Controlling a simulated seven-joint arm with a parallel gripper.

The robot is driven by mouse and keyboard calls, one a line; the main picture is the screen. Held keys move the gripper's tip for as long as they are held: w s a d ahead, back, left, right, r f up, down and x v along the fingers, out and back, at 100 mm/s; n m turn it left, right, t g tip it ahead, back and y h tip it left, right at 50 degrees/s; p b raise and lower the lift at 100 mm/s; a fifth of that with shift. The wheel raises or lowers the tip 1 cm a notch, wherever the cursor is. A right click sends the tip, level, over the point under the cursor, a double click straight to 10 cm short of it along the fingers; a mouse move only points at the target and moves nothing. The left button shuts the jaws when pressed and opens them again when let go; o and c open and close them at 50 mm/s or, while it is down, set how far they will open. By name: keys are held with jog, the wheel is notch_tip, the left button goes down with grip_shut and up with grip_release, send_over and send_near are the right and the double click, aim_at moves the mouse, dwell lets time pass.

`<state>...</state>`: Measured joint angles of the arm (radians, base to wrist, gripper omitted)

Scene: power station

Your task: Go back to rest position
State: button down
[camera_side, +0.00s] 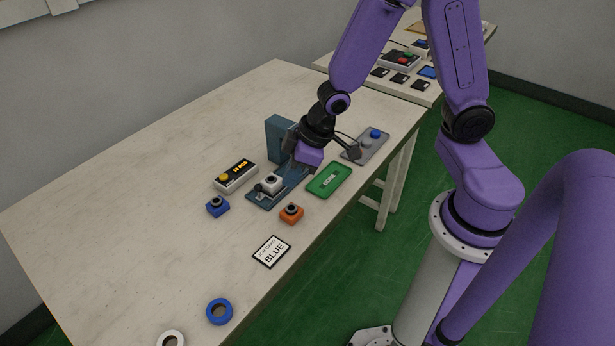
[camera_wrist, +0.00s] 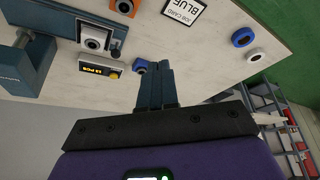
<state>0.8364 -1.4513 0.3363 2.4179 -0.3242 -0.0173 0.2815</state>
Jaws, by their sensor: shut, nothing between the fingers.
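My gripper (camera_wrist: 158,70) shows in the wrist view with its two dark fingers together and nothing between them. In the side view its purple hand is above the table by the blue-grey fixture (camera_side: 257,196); the fingertips are hard to make out there. A white block with a dark ring (camera_side: 271,183) sits on the fixture; it also shows in the wrist view (camera_wrist: 93,38). A blue block (camera_side: 217,206) stands left of the fixture and an orange block (camera_side: 292,213) stands in front. The blue block appears just beside the fingertips in the wrist view (camera_wrist: 140,66).
A counter box with a yellow button (camera_side: 236,177) stands behind the blue block. A green tray (camera_side: 330,180) and a grey button panel (camera_side: 366,146) lie to the right. A BLUE job card (camera_side: 272,252), a blue ring (camera_side: 219,311) and a white ring (camera_side: 172,339) lie in front. The table's left is clear.

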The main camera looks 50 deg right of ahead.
jog(key=s+d+r+n+g+h, duration=0.1)
jog(key=s+r+n, duration=0.1)
jog(key=s+r, duration=0.3)
jog(key=s+d+r+n+g+h, duration=0.1)
jog(key=s+r, duration=0.4)
jog(key=s, duration=0.9)
jog(key=shift+d+r+n+g, duration=0.35)
jog(key=shift+d+n+g, duration=0.45)
jog(key=shift+n, duration=0.2)
